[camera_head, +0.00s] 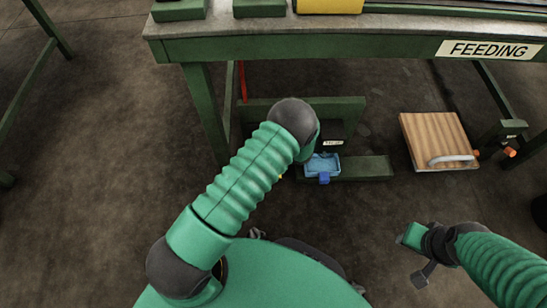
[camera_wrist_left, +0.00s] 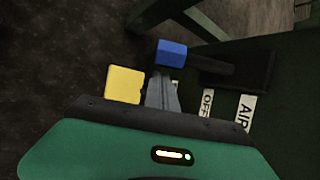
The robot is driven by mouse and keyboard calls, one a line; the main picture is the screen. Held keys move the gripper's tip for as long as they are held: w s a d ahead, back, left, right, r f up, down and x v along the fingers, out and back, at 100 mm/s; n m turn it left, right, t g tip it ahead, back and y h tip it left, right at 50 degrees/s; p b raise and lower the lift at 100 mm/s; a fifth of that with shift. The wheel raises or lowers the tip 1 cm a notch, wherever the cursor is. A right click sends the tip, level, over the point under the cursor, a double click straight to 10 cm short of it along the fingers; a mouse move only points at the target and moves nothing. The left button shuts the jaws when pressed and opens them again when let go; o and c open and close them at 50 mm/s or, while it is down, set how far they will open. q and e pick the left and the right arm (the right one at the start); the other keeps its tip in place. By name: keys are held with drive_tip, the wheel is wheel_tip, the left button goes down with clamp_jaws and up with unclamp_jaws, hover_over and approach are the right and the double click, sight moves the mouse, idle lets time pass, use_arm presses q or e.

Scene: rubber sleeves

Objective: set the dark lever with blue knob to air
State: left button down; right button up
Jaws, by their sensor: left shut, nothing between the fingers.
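The blue knob (camera_wrist_left: 172,53) shows at the top centre of the left wrist view. The dark lever (camera_wrist_left: 212,66) runs right from it towards a dark block. An OFF label (camera_wrist_left: 207,102) and an AIR label (camera_wrist_left: 244,112) lie below the lever, with AIR farther right. My left gripper (camera_wrist_left: 162,82) is shut and empty, its grey fingers just below the knob. I cannot tell whether they touch it. In the head view my left arm hides this gripper. My right gripper (camera_head: 418,262) hangs at the lower right, away from the lever; its jaw opening is unclear.
A yellow piece (camera_wrist_left: 123,84) sits left of my left fingers. A wooden board (camera_head: 435,138) with a handle lies right. A FEEDING table (camera_head: 300,47) spans the back.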

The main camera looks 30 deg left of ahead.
use_arm(q)
drive_tip(key=shift+s+a+r, duration=0.2)
drive_tip(key=shift+s+r, duration=0.05)
drive_tip(key=shift+s, duration=0.1)
